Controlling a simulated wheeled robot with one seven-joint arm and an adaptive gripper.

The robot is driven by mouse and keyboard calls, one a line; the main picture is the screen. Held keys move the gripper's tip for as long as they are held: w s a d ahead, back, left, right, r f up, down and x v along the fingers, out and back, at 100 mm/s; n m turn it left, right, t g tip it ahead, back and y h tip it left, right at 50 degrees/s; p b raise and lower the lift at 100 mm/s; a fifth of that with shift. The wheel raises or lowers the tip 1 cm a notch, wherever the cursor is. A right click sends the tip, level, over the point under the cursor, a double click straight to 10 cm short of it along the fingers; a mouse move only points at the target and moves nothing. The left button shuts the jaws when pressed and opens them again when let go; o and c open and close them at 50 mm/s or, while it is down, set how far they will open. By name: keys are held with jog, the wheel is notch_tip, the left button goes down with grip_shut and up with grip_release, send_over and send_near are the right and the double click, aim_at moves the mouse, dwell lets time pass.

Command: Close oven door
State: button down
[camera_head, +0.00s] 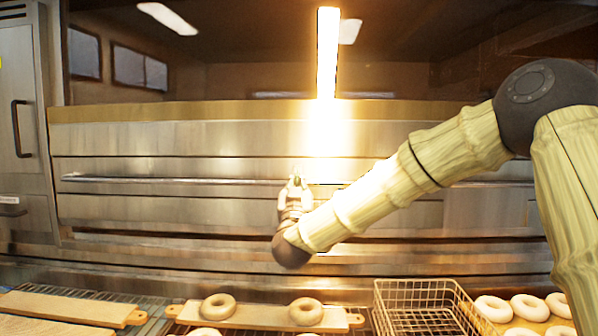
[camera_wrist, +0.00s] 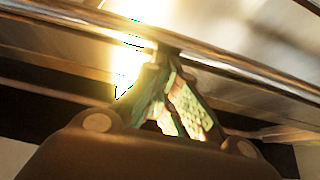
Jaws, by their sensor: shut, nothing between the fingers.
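The oven is a wide stainless steel front across the head view, with a steel door panel (camera_head: 150,200) and a long horizontal handle bar (camera_head: 150,179). I cannot tell from the head view how far the door stands open. My gripper (camera_head: 296,180) is shut and empty, pointing up in front of the oven near the middle of the bar. In the wrist view, the shut fingers (camera_wrist: 165,62) reach up to the handle bar (camera_wrist: 225,68), which crosses diagonally at their tips. I cannot tell whether they touch it. A dark band lies behind the fingers there.
Below the oven, wooden boards (camera_head: 245,316) with bagels (camera_head: 218,306) lie on a rack. A wire basket (camera_head: 424,308) stands at front right, beside more bagels (camera_head: 530,307). A steel cabinet (camera_head: 20,120) is at left. Bright glare covers the oven's middle.

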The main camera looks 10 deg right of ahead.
notch_tip(320, 180, down, 5)
jog(key=shift+f+b, duration=0.15)
jog(key=shift+b, duration=1.05)
